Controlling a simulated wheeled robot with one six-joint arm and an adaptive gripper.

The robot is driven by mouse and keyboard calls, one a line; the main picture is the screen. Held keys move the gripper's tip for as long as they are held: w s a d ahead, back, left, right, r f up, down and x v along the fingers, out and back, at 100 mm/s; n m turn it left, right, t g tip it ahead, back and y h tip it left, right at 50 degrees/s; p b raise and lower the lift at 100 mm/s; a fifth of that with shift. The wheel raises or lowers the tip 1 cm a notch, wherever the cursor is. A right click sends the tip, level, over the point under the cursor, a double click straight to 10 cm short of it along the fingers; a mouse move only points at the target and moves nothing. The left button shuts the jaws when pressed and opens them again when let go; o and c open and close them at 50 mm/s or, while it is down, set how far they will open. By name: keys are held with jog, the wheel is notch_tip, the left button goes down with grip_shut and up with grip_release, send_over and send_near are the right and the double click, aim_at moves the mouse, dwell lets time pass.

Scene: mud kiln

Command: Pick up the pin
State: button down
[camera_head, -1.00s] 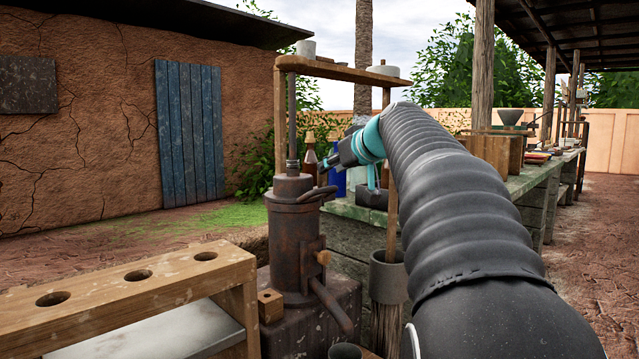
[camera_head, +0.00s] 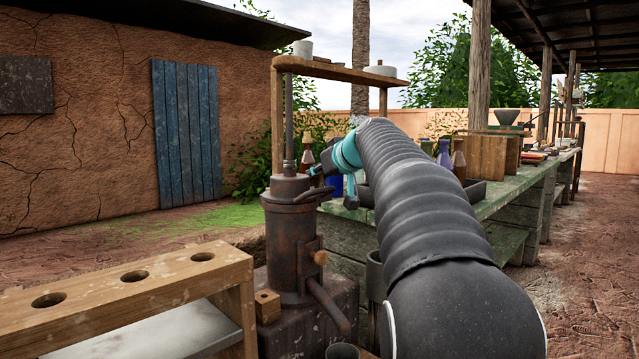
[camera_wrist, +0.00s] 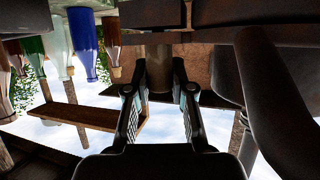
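No thing is clearly recognizable as the pin. A rusty iron press (camera_head: 288,235) stands left of my arm, with a small light wooden peg (camera_head: 321,257) on its side; I cannot tell whether this peg is the pin. My gripper (camera_head: 312,170) is close to the press's top, partly blended with its dark parts. In the wrist view, which looks upside down, my gripper (camera_wrist: 159,80) has its two fingers apart. A brownish cylindrical shape (camera_wrist: 158,62) shows between or beyond them; contact cannot be told.
A wooden rack with holes (camera_head: 140,285) is at left front. A small wooden block with a hole (camera_head: 268,306) sits by the press base. Bottles (camera_head: 458,160) and a dark tray (camera_head: 478,188) stand on the stone bench (camera_head: 520,190) behind my arm. A wooden shelf (camera_head: 340,71) is above the press.

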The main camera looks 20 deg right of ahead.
jog(key=shift+r, duration=0.15)
notch_tip(320, 180, up, 4)
jog(key=shift+p, duration=0.9)
jog(key=s+d+r+p, duration=0.6)
jog(key=d+r+p, duration=0.2)
jog(key=r, duration=0.4)
jog(key=shift+s+d+r, duration=0.2)
jog(key=shift+d+r, duration=0.15)
jog(key=shift+d, duration=0.55)
